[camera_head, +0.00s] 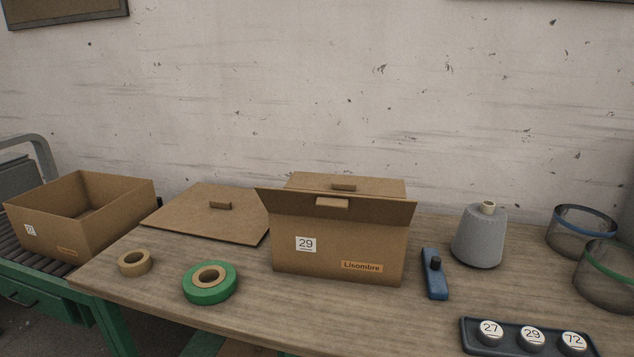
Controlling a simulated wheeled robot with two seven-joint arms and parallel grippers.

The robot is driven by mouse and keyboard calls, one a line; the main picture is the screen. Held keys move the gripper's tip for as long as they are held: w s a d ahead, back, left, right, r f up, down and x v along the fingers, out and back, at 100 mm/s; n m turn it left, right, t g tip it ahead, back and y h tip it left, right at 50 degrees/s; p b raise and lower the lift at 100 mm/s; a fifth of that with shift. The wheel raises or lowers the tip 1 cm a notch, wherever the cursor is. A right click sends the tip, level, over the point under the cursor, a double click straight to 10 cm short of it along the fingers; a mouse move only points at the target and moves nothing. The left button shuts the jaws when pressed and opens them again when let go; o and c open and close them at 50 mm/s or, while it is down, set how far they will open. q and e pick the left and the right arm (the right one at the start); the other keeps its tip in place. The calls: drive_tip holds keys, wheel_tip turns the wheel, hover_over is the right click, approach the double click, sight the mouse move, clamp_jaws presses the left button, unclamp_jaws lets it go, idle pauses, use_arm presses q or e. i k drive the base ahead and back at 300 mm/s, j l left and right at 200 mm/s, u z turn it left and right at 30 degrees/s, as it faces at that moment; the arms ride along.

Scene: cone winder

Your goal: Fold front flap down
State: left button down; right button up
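A brown cardboard box (340,250) stands upright in the middle of the wooden table, with a "29" label and a "Lisombre" label on its front. Its front flap (375,209) is raised and leans outward toward me, with a small tab (332,202) on it. Behind it, another top panel (385,186) with its own small tab shows at the back of the box. The inside of the box is hidden by the front flap. Neither of my grippers is in the picture.
A flat cardboard piece (190,218) lies left of the box. A tan tape roll (135,263) and green roll (194,293) lie in front. A blue tool (434,280), grey cone (478,240) and black tray (510,348) are right. An open box (95,237) sits on rollers.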

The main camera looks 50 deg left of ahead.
sight(370, 209)
drive_tip(key=u, duration=1.35)
